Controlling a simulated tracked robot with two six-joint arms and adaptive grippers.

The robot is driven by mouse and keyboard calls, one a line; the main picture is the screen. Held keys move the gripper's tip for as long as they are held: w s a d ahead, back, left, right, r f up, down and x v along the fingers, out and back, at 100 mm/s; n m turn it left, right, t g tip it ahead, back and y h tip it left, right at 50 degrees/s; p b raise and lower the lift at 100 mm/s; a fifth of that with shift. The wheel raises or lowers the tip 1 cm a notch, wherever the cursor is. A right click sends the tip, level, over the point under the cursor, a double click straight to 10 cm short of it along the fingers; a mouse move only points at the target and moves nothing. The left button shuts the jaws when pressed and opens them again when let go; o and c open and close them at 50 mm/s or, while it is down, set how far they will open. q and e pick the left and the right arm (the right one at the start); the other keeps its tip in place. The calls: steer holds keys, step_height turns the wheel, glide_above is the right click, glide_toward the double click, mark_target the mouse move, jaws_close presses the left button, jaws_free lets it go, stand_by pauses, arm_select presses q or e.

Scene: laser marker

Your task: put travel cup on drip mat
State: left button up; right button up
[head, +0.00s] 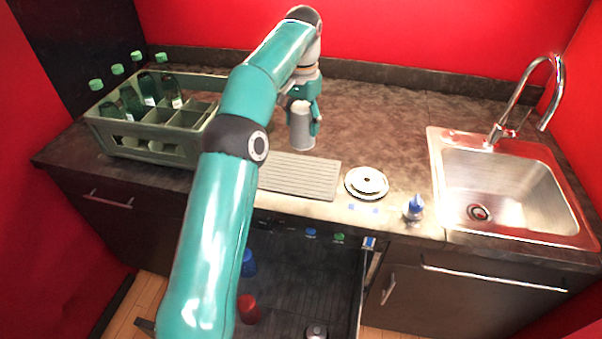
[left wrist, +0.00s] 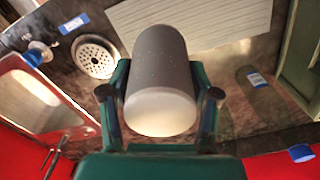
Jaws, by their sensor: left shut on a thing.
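The travel cup (head: 302,128) is a grey cylinder with a paler top, roughly upright in the head view. My left gripper (head: 303,103) is shut on it, one finger on each side. In the left wrist view the cup (left wrist: 160,75) sits between the fingers of my left gripper (left wrist: 160,98). The drip mat (head: 300,178), light grey and ribbed, lies in front of the cup, partly hidden by my arm. The mat (left wrist: 225,22) also shows just past the cup in the left wrist view. I cannot tell whether the cup touches the counter. My right gripper is not in view.
A green crate (head: 130,150) with bottles stands left. A round white dish-like piece (head: 367,182) and a small blue-topped bottle (head: 414,208) are right of the mat, then the sink (head: 500,190) and tap (head: 552,95). An open drawer (head: 300,275) holds several items below.

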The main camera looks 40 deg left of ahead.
arm_select(q)
steer(key=shift+s+f+b, duration=0.15)
steer(key=shift+f+b, duration=0.4)
steer(key=shift+f, duration=6.25)
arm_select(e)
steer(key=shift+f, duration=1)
arm_select(q)
steer(key=shift+f, duration=0.1)
steer(key=o, duration=1.3)
step_height(320, 180, up, 12)
steer(key=shift+r+p, duration=0.1)
steer(key=shift+p, duration=0.6)
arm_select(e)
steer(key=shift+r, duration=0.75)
